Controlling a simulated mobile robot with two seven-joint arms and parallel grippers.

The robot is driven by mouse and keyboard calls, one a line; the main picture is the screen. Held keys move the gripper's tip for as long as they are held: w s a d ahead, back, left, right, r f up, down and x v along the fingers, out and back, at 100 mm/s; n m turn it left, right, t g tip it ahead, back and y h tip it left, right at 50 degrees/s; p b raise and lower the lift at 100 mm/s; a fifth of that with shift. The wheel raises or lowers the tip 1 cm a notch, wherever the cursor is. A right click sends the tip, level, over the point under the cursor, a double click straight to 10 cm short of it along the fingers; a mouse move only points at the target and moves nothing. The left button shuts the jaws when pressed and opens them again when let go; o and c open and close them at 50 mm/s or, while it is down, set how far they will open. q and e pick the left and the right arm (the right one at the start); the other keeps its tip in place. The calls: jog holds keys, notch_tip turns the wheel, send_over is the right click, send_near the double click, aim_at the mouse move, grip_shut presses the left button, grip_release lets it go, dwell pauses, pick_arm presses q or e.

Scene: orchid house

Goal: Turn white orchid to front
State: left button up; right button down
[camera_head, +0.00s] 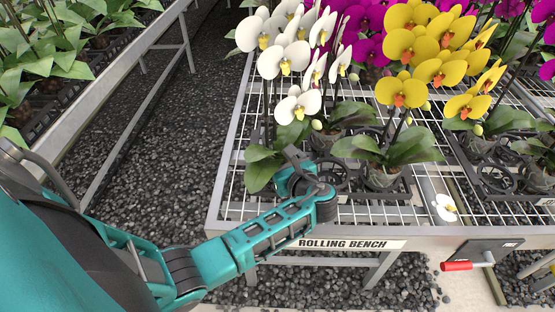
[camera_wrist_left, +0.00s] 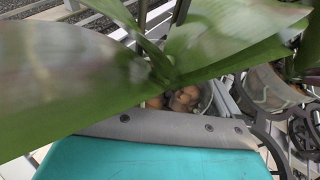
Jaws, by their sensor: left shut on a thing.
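The white orchid (camera_head: 285,62) stands upright at the front left corner of the rolling bench (camera_head: 225,205), with white blossoms above broad green leaves. My left gripper (camera_head: 293,163) is low at its base, shut on its pot, which is mostly hidden behind my gripper in the head view. In the left wrist view, large blurred leaves (camera_wrist_left: 60,85) cross in front of the camera. Bark in the pot (camera_wrist_left: 185,98) shows just beyond the grey edge of my gripper. My right gripper is out of view.
A yellow orchid (camera_head: 415,45) in a clear pot (camera_head: 383,178) stands close on the right, its leaves near the white orchid. Purple orchids (camera_head: 370,50) are behind. A loose white blossom (camera_head: 445,207) lies on the bench. A red handle (camera_head: 457,266) juts from the front. A gravel aisle (camera_head: 165,130) lies left.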

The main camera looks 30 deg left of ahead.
pick_arm(q)
jog(key=shift+r+m+t+h, duration=0.1)
jog(key=shift+m+t+h, duration=0.2)
jog(key=shift+m+t, duration=0.25)
jog(key=shift+w, duration=0.1)
jog(key=shift+f, duration=0.25)
jog(key=o, duration=0.7)
jog(key=shift+o, duration=0.2)
jog(key=shift+f, duration=0.1)
jog(key=shift+p+v, duration=1.1)
jog(key=shift+v, duration=2.75)
